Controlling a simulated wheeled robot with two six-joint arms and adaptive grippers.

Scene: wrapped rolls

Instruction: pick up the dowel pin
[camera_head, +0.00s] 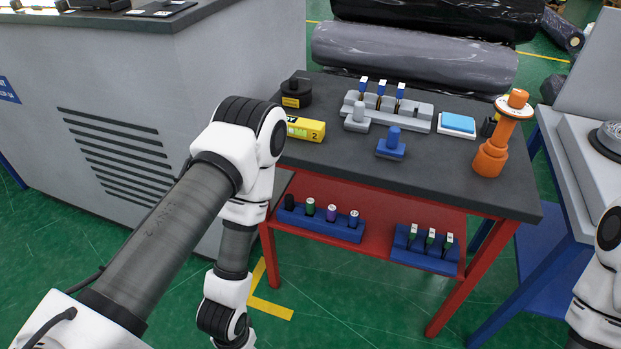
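No part is clearly marked as the dowel pin, and I cannot tell which one it is. A short blue pin (393,135) stands upright on a small blue block (391,150) on the dark tabletop (330,160). A grey pin-like part (358,110) stands upright on a grey base just behind and left of it. My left arm reaches up and bends down in front of the table's left side; its gripper is below the frame. My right arm shows only at the right edge, and its gripper is out of view.
The red lower shelf (375,225) carries two blue racks. Front tabletop is clear.

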